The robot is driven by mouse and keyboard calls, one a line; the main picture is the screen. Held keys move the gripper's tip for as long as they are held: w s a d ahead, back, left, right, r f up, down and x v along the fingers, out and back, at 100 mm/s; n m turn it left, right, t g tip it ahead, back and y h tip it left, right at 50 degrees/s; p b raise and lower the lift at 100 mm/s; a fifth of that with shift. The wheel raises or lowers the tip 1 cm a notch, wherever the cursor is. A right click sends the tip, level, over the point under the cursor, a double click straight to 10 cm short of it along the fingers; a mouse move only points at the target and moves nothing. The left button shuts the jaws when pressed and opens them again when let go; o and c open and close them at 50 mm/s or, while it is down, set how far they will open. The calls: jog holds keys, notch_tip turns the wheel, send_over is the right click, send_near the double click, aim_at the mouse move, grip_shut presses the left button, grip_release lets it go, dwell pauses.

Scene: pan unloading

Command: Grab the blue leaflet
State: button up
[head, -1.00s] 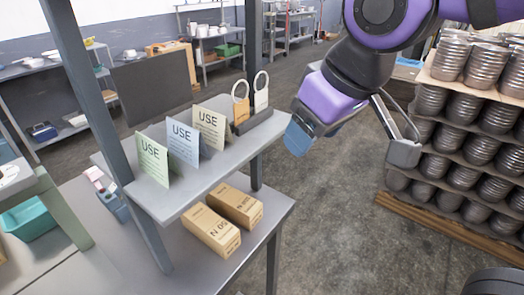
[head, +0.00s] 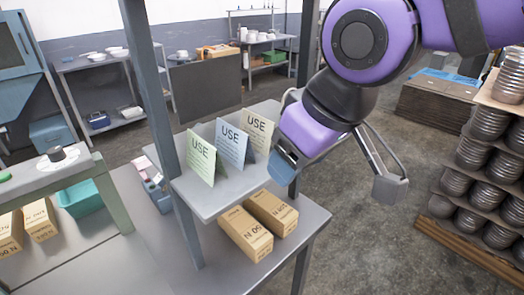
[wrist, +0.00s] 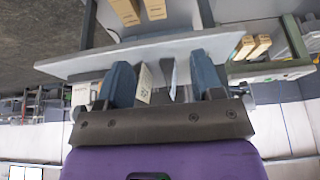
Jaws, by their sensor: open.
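The blue leaflet (head: 232,144) stands upright on the raised grey shelf, between a green leaflet (head: 201,158) and a cream leaflet (head: 257,131). My gripper (head: 284,166) is at the shelf's right edge in the head view, apart from the leaflets. In the upside-down wrist view my gripper (wrist: 165,78) has its two blue fingers spread wide, with nothing held. Beyond the gap, a cream leaflet (wrist: 144,84) shows near the left finger. A thin blue-grey leaflet (wrist: 168,76), likely the blue one, appears nearly edge-on near the middle of the gap.
The raised shelf (head: 205,202) has a grey post (head: 150,90) at its left side. Two cardboard boxes (head: 246,234) lie on the level below. Stacked metal pans (head: 480,160) stand at the right. Open floor (head: 375,245) lies between.

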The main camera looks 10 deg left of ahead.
aim_at(244, 149)
jog(key=w+a, duration=0.6)
jog(key=a, duration=0.1)
jog(key=shift+w+a, duration=0.2)
jog(key=shift+a, duration=0.05)
jog(key=x, duration=0.3)
jog(key=shift+w+a+f, duration=0.1)
jog(key=shift+w+a, duration=0.05)
jog(key=shift+x, duration=0.95)
jog(key=shift+c, duration=0.2)
jog(key=c, duration=0.9)
